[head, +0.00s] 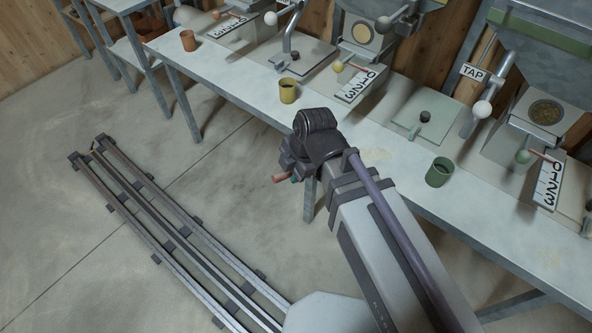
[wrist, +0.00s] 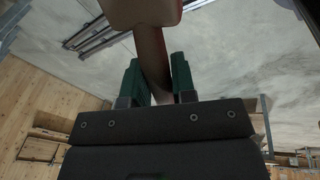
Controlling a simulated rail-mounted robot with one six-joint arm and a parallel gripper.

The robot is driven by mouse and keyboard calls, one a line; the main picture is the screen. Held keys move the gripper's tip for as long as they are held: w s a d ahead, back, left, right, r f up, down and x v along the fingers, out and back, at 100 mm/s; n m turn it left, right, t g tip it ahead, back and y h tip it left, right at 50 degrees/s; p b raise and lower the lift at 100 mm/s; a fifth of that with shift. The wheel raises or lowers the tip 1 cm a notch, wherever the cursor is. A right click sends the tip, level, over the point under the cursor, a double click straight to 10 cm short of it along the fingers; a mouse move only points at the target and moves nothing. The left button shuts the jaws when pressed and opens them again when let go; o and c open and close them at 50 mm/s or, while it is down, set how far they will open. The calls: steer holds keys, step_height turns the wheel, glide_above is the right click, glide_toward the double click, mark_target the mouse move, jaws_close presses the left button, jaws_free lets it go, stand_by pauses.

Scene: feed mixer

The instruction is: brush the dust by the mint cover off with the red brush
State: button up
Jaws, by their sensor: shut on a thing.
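The mint cover (head: 423,122) is a flat, pale green plate with a dark knob, lying on the bench at the right in the head view. My gripper (wrist: 156,78) is shut on the red brush (wrist: 150,45), whose reddish handle passes between the green jaws in the wrist view. In the head view a red end of the brush (head: 281,177) sticks out left of the wrist. My gripper is in front of the bench, left of the mint cover and well apart from it. The bristles cannot be told.
The long grey bench (head: 230,70) carries feed machines with number plates. A brown cup (head: 188,40), a yellow cup (head: 288,91) and a green cup (head: 439,172) stand near its front edge.

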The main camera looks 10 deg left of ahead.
steer(key=w+d+f+b, duration=0.1)
steer(key=w+d, duration=0.2)
steer(key=w, duration=0.3)
steer(key=w+d+f+b, duration=0.1)
steer(key=w+d, duration=0.1)
steer(key=w, duration=0.4)
steer(key=w+d+f+b, duration=0.1)
steer(key=w+d+f, duration=0.1)
steer(key=w, duration=0.3)
steer(key=shift+w+d+b, duration=0.4)
steer(key=shift+d, duration=0.45)
steer(key=shift+f+b, duration=0.55)
steer(key=shift+b, duration=0.05)
steer(key=shift+f+b, duration=0.3)
steer(key=shift+f, duration=0.05)
steer(key=shift+s+f+b, duration=0.1)
steer(key=shift+f+b, duration=0.5)
steer(key=shift+b, duration=0.05)
